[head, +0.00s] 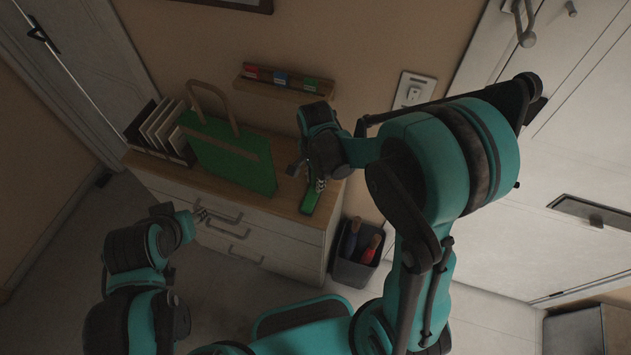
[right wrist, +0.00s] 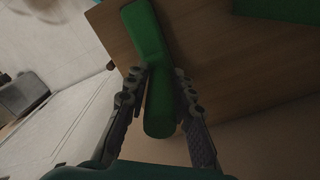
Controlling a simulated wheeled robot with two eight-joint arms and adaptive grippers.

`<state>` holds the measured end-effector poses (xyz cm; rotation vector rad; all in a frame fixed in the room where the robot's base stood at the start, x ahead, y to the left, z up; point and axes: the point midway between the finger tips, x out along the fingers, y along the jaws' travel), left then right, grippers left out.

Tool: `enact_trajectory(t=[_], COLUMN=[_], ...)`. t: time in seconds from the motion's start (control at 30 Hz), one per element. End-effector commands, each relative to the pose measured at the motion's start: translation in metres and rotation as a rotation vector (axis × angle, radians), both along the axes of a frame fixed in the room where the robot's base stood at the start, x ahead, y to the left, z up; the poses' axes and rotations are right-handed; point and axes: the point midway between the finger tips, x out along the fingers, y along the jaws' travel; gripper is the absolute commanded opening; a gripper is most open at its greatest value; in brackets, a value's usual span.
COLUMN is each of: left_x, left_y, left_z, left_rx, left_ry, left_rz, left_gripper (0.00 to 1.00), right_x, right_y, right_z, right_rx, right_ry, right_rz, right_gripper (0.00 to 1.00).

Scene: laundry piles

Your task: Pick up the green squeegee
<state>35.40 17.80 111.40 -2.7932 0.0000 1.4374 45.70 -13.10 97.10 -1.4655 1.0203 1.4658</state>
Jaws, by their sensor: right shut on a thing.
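The green squeegee (head: 310,199) is at the right end of the wooden dresser top (head: 286,206). In the right wrist view the green squeegee (right wrist: 148,40) lies lengthwise between the fingers, over the wooden top. My right gripper (head: 311,180) is shut on it, with one finger on each side of its near part (right wrist: 162,95). I cannot tell whether it touches the wood. My left gripper (head: 201,213) is in front of the dresser drawers, away from the squeegee; its fingers are too small to read.
A green bag (head: 228,152) with a handle stands on the dresser, left of the squeegee. A file holder (head: 160,130) is at the far left. A wall shelf (head: 285,84) holds small colored items. A dark bin (head: 356,255) stands on the floor to the dresser's right.

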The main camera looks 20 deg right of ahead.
Motion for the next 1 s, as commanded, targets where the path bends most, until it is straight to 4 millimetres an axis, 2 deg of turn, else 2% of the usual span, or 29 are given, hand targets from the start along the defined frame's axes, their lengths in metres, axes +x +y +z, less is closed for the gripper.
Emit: enact_trajectory(t=[0.23,0.6,0.8,1.0], left_x=[0.000,0.000,0.000,0.000], left_y=[0.000,0.000,0.000,0.000], left_z=[0.014,0.031,0.036,0.037], left_rx=[0.000,0.000,0.000,0.000], left_ry=[0.000,0.000,0.000,0.000], left_rz=[0.000,0.000,0.000,0.000], left_gripper=[0.40,0.40,0.40,0.40], right_x=[-0.001,-0.043,-0.056,-0.060], right_y=[0.000,-0.071,-0.094,-0.100], right_z=[0.040,0.087,0.102,0.105], right_rx=[0.000,0.000,0.000,0.000], right_ry=[0.000,0.000,0.000,0.000], right_rz=[0.000,-0.006,-0.003,0.000], right_gripper=[0.00,0.00,0.00,0.00])
